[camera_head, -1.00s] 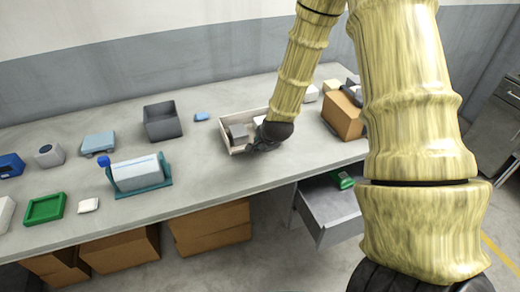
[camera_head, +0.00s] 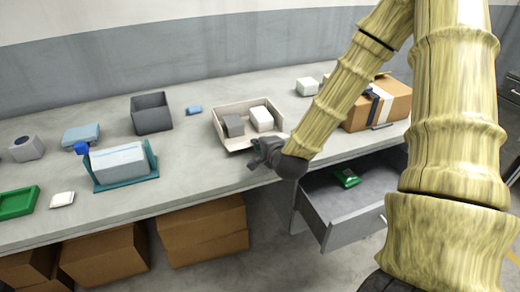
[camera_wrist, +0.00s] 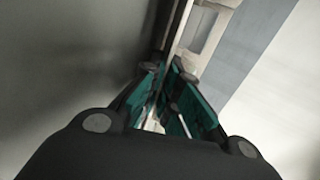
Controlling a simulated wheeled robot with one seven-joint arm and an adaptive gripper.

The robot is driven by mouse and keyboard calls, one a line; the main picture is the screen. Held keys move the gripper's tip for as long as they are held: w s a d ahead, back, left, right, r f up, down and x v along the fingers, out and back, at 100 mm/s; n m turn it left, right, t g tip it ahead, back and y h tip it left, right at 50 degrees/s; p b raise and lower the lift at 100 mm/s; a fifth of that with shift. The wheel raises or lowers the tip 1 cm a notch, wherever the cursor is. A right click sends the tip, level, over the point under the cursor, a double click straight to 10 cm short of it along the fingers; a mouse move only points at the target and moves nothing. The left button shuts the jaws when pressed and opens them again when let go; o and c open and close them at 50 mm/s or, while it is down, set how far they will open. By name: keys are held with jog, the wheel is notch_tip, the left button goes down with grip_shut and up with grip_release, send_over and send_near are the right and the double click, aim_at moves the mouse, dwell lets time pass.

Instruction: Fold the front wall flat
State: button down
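The beige open box (camera_head: 218,129) stands near the table's front edge in the head view. It holds a grey block (camera_head: 234,125) and a white block (camera_head: 262,118). Its low front wall (camera_head: 236,148) faces the near edge and is partly hidden by my gripper. My gripper (camera_head: 259,154) is at the front right corner of the box. In the wrist view my gripper's teal-padded fingers (camera_wrist: 173,78) are close together, with a narrow gap near a beige strip of the box (camera_wrist: 187,38). Whether they grip the wall is unclear.
An open drawer (camera_head: 350,210) with a green item is below the table on the right. A brown carton (camera_head: 372,108) stands right of the box, partly behind my arm. A grey bin (camera_head: 151,115) and a teal holder (camera_head: 122,170) stand left.

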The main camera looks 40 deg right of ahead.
jog(key=shift+f+t+b, duration=0.15)
jog(key=shift+t+b, duration=0.25)
jog(key=shift+b, duration=0.25)
jog(key=c, duration=2)
grip_release()
jog(key=shift+r, duration=4.95)
jog(key=shift+s, duration=0.1)
